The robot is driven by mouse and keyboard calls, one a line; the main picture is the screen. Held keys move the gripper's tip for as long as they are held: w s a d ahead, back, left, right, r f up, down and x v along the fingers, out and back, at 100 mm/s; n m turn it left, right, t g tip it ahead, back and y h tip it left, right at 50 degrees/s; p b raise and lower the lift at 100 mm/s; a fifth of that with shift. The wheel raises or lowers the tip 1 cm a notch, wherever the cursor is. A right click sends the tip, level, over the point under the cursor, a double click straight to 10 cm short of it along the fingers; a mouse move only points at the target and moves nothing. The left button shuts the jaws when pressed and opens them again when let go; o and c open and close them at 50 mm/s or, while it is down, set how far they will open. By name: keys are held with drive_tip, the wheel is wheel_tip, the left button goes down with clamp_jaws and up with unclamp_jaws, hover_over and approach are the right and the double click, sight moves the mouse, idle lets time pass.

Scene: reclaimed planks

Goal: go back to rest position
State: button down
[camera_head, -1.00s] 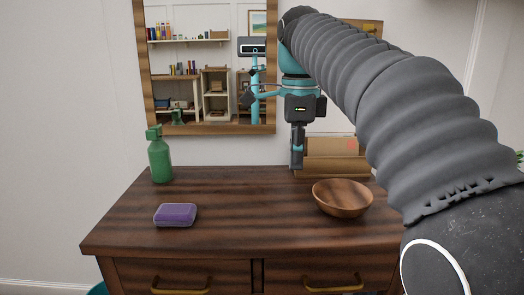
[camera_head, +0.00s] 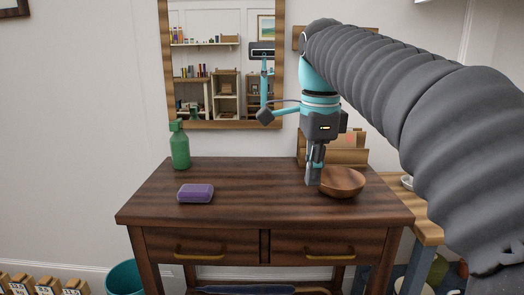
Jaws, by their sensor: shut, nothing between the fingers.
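My gripper (camera_head: 314,178) hangs pointing down from my arm, above the dark wooden dresser (camera_head: 235,192). It is shut and empty. In the picture it sits just left of the wooden bowl (camera_head: 343,184) and overlaps its left edge; I cannot tell whether they touch. The bowl looks empty. My grey sleeved arm comes in from the right and hides part of the wall and the space right of the dresser.
A purple soap block (camera_head: 196,193) and a green bottle (camera_head: 179,147) stand on the dresser's left. A wooden letter rack (camera_head: 347,155) is behind the bowl. A mirror (camera_head: 163,60) hangs behind. A teal bin (camera_head: 124,277) stands at lower left, a wooden bench (camera_head: 427,232) at right.

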drive_tip(key=s+d+f+n+t, duration=0.2)
drive_tip(key=s+d+f+n, duration=0.1)
drive_tip(key=s+f+n, duration=0.5)
drive_tip(key=s+d+f+n+t, duration=0.3)
drive_tip(key=s+f+n, duration=0.6)
drive_tip(key=f, duration=0.4)
drive_tip(key=shift+f, duration=0.2)
drive_tip(key=shift+d, duration=0.1)
